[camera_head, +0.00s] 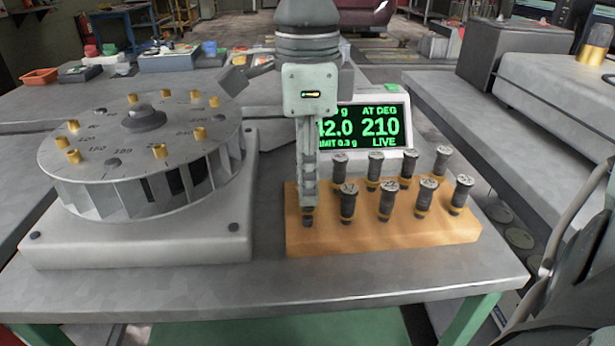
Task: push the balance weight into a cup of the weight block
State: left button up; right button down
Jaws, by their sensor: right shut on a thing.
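The weight block (385,235) is an orange-brown wooden block on the grey bench, with two rows of dark cylindrical weights standing in it, several with brass bands low down. My right gripper (308,208) points straight down over the block's front left corner. Its narrow fingers are shut on a small dark balance weight (307,221), of which only the lower end shows. That end is at the block's top face; I cannot tell how deep it sits in a cup. The fingers hide the rest of it. My left gripper is not in view.
A round rotor (140,150) with brass pegs stands on a grey base to the left of the block. A display (365,128) with green figures, including 210, stands behind the block. Standing weights (348,203) are close to the right of the gripper. Bare bench lies in front.

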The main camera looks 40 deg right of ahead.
jog(key=shift+f+b, duration=0.25)
jog(key=shift+b, duration=0.25)
dwell(0.9)
jog(key=shift+f+b, duration=0.15)
jog(key=shift+b, duration=0.2)
jog(key=shift+f+b, duration=0.3)
jog(key=shift+b, duration=0.1)
jog(key=c, duration=1.3)
grip_release()
notch_tip(320, 180, up, 12)
